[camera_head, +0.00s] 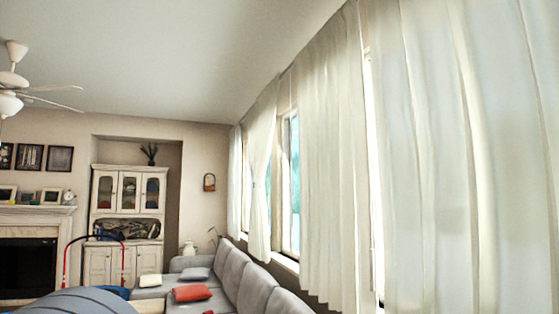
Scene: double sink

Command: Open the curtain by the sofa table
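Long cream curtains hang along the window wall on the right. The nearest curtain (465,160) fills the right edge of the view and is spread wide. A second curtain (333,170) hangs left of it, with a narrow bright gap between them. A third curtain (260,175) farther back is drawn in at its middle, with window glass (290,185) bare beside it. A far curtain (234,185) hangs near the corner. I cannot make out a sofa table. Neither of my grippers is in view.
A grey sofa (233,273) with a red cushion (191,293) runs below the windows. A white cabinet (127,190) and a fireplace (28,265) stand at the back. A rounded grey-blue shape (75,303) is at the bottom left. A ceiling fan (12,80) hangs upper left.

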